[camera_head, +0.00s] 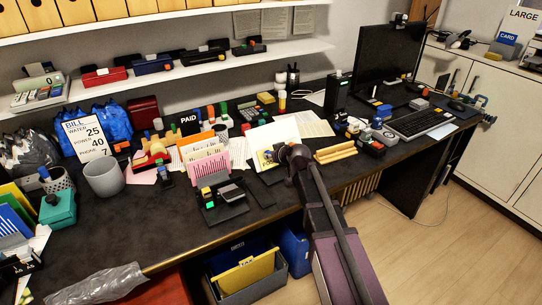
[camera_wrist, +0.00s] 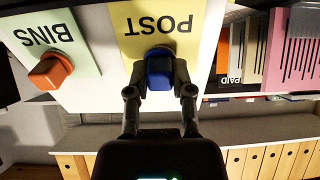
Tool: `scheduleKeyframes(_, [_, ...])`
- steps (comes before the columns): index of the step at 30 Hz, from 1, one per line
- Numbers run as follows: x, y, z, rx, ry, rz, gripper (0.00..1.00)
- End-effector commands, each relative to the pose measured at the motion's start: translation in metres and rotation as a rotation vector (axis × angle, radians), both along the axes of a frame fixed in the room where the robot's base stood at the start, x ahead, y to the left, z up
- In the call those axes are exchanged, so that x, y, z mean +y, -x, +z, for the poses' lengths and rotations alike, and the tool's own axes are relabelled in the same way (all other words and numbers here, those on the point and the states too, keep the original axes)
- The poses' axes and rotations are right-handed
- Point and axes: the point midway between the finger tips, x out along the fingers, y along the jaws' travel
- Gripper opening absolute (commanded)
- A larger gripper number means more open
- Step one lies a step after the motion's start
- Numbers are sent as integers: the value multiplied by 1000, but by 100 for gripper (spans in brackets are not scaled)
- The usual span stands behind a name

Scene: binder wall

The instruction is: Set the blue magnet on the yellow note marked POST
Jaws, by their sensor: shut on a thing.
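The yellow note marked POST (camera_wrist: 160,22) is upside down in the wrist view, on a white surface. The blue magnet (camera_wrist: 159,68) sits between the two fingertips of my gripper (camera_wrist: 159,92), which is shut on it. The magnet overlaps the edge of the yellow note nearest my gripper. I cannot tell whether it touches the note.
A pale green note marked BINS (camera_wrist: 47,35) with an orange magnet (camera_wrist: 50,71) is beside the yellow note. Bare desk (camera_head: 150,215) is at the front left.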

Motion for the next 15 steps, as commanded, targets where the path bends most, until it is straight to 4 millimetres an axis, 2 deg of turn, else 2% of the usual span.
scheduleKeyframes(11, [1,0,0,0,0,0,4])
scheduleKeyframes(12, [1,0,0,0,0,0,39])
scheduleKeyframes(14, [1,0,0,0,0,0,57])
scheduleKeyframes(15, [1,0,0,0,0,0,68])
